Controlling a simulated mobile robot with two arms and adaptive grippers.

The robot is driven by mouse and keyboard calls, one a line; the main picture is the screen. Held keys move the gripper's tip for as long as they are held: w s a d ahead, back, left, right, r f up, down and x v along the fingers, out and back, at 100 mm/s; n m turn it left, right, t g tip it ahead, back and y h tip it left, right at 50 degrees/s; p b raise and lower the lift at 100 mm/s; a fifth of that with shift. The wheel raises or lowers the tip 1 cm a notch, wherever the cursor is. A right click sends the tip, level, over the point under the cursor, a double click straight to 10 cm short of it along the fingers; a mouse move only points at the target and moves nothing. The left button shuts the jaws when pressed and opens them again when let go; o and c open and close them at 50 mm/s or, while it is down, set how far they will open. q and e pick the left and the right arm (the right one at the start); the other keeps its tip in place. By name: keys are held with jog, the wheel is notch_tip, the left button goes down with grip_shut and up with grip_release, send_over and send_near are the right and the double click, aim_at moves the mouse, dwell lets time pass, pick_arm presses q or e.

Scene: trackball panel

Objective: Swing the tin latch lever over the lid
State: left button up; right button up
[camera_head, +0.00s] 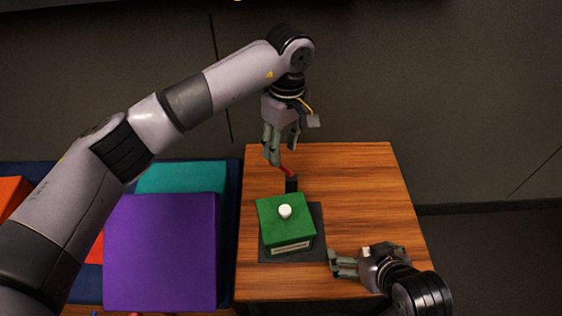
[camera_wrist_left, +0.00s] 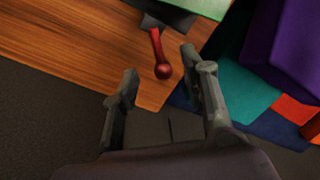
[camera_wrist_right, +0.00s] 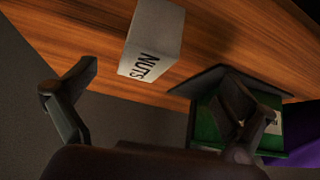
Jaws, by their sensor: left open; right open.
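The green tin (camera_head: 273,217) with a white knob (camera_head: 285,212) on its lid sits on a dark base plate (camera_head: 318,228) on the wooden table. The red latch lever (camera_head: 287,171) rises from a black post (camera_head: 291,184) behind the tin and points away from the lid. My left gripper (camera_head: 281,148) is open at the lever's far end. In the left wrist view the lever's ball end (camera_wrist_left: 163,71) shows between its fingertips, with no clear contact. My right gripper (camera_head: 333,262) is open and empty, right of the base plate. The tin (camera_wrist_right: 205,122) is partly hidden by a finger in the right wrist view.
A pale block marked NUTS (camera_wrist_right: 152,42) shows in the right wrist view. A dark wall rises behind.

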aim_at(282, 167)
pick_arm(q)
notch_tip(282, 167, down, 5)
jog(key=shift+a+r+b, duration=0.1)
jog(key=shift+a+b, duration=0.05)
jog(key=shift+b, duration=0.15)
pick_arm(e)
jog(key=w+r+t, duration=0.1)
jog(key=w+a+r+t, duration=0.1)
jog(key=w, duration=0.1)
jog(key=shift+w+a+r+y, duration=0.1)
jog(key=shift+w+r+y, duration=0.1)
jog(key=shift+w+y, duration=0.1)
pick_arm(q)
jog(key=shift+s, duration=0.1)
